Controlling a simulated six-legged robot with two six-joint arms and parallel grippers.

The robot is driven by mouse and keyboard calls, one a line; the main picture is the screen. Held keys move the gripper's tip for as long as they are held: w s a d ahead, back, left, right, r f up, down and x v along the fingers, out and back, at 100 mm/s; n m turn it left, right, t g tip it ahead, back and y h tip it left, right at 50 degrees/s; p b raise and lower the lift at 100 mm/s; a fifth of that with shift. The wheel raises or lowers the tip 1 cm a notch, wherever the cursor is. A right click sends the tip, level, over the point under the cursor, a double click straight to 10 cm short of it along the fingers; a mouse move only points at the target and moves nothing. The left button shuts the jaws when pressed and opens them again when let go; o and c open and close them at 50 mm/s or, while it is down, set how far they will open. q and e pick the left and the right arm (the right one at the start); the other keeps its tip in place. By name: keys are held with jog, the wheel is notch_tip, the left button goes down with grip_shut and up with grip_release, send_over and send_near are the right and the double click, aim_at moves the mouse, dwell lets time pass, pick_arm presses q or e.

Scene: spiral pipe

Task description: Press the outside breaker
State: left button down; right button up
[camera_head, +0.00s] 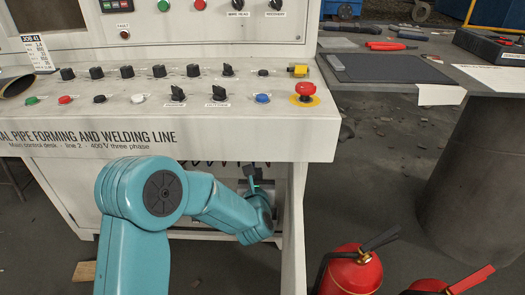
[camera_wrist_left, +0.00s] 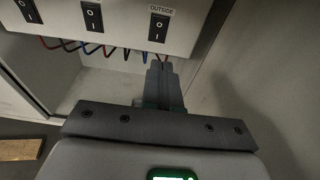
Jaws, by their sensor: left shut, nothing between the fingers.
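The outside breaker (camera_wrist_left: 158,28) is a black rocker switch marked O and I under an "OUTSIDE" label. It sits at the right end of a white breaker panel (camera_wrist_left: 125,25) in the left wrist view. My left gripper (camera_wrist_left: 165,66) is shut and empty, with its fingertips just below the panel's lower edge, under the outside breaker. I cannot tell whether they touch the panel. In the head view my left gripper (camera_head: 252,172) is under the control desk (camera_head: 170,140), where the breaker is hidden. My right gripper is not in view.
Two more breakers (camera_wrist_left: 92,17) sit left on the panel, with coloured wires (camera_wrist_left: 100,48) hanging below. A cabinet side wall (camera_head: 292,225) stands close on the right. Red fire extinguishers (camera_head: 352,272) stand on the floor beyond it. The desk top holds knobs and a red emergency button (camera_head: 305,89).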

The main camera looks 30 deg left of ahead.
pick_arm(q)
jog(key=shift+s, duration=0.1)
jog(key=r+b+x, duration=0.1)
jog(key=b+x, duration=0.1)
jog(key=x, duration=1.1)
jog(key=shift+w+a, duration=0.2)
jog(key=shift+w, duration=0.25)
jog(key=shift+w+a+g+p, duration=0.15)
jog(key=shift+w+g+p, duration=0.15)
jog(key=shift+p, duration=0.15)
jog(key=shift+s+r, duration=0.1)
jog(key=shift+s, duration=0.1)
